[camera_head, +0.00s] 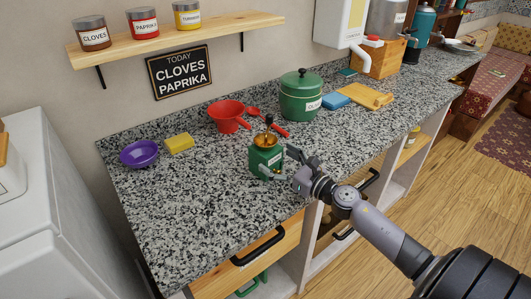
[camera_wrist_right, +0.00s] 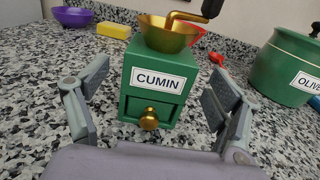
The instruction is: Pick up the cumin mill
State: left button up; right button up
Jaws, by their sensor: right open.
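The cumin mill is a green box with a brass bowl, a crank and a small brass drawer knob. It stands upright on the speckled counter in the head view (camera_head: 264,158). In the right wrist view (camera_wrist_right: 152,100) its white CUMIN label faces me. My right gripper (camera_head: 281,163) is open at the mill's front right side in the head view. In the right wrist view the gripper (camera_wrist_right: 157,88) has one finger on each side of the mill, with visible gaps. The mill is not gripped. My left gripper is not in view.
Behind the mill are a red saucepan (camera_head: 228,116) and a green pot (camera_head: 300,97). A yellow sponge (camera_head: 179,143) and purple bowl (camera_head: 139,153) lie left. The counter's front left (camera_head: 190,215) is clear.

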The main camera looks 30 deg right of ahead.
aim_at(265, 151)
jog(key=shift+w+a+r, duration=0.1)
jog(key=shift+w, duration=0.3)
jog(key=w, duration=0.1)
jog(key=w+p, duration=0.1)
jog(key=w, duration=0.1)
jog(key=shift+w+a+p, duration=0.2)
jog(key=shift+a+p, duration=0.1)
jog(key=shift+a, duration=0.05)
jog(key=shift+w+a, duration=0.15)
jog(key=shift+w, duration=0.3)
jog(key=shift+c, duration=0.5)
jog(key=c, duration=1.8)
grip_shut()
